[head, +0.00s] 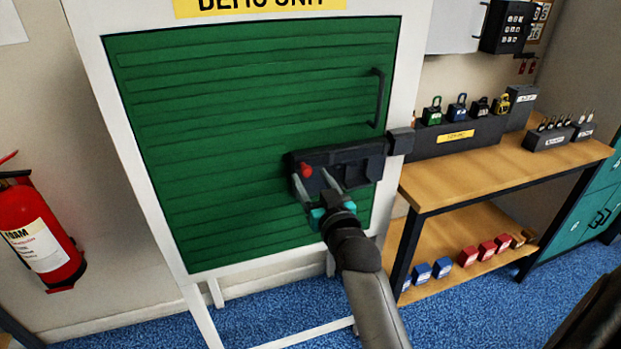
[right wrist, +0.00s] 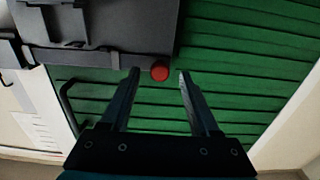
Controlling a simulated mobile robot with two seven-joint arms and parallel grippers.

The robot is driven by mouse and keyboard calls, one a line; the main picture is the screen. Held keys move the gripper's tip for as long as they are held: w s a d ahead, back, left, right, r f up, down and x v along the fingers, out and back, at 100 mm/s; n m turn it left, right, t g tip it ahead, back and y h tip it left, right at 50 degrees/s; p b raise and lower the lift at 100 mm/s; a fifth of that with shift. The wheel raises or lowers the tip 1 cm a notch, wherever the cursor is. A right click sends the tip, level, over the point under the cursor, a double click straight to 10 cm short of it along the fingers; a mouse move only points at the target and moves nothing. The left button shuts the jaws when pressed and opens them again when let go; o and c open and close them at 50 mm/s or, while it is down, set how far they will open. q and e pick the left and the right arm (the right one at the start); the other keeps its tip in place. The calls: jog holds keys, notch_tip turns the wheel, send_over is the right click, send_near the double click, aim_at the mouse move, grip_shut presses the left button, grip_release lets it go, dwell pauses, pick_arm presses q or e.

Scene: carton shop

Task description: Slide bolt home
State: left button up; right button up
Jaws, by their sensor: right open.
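A dark grey bolt housing (head: 345,160) is mounted on the green slatted door (head: 220,130), near its right edge. The bolt's red knob (head: 305,170) is at the housing's left end. A dark keeper block (head: 402,140) sits on the white frame just right of the housing. I cannot tell whether the bolt's end is in it. My right gripper (head: 317,183) is open at the knob. In the right wrist view, the red knob (right wrist: 160,71) shows between the fingertips of the gripper (right wrist: 158,75), with gaps visible on both sides. My left gripper is not in view.
A black door handle (head: 377,98) stands above the housing. A wooden bench (head: 500,155) on the right carries padlocks on a dark rack (head: 455,138); red and blue blocks lie on its lower shelf. A red fire extinguisher (head: 38,235) hangs at the left.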

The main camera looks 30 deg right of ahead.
jog(key=shift+w+d, duration=0.2)
jog(key=shift+w, duration=0.4)
jog(key=shift+c, duration=0.2)
grip_shut()
dwell(1.0)
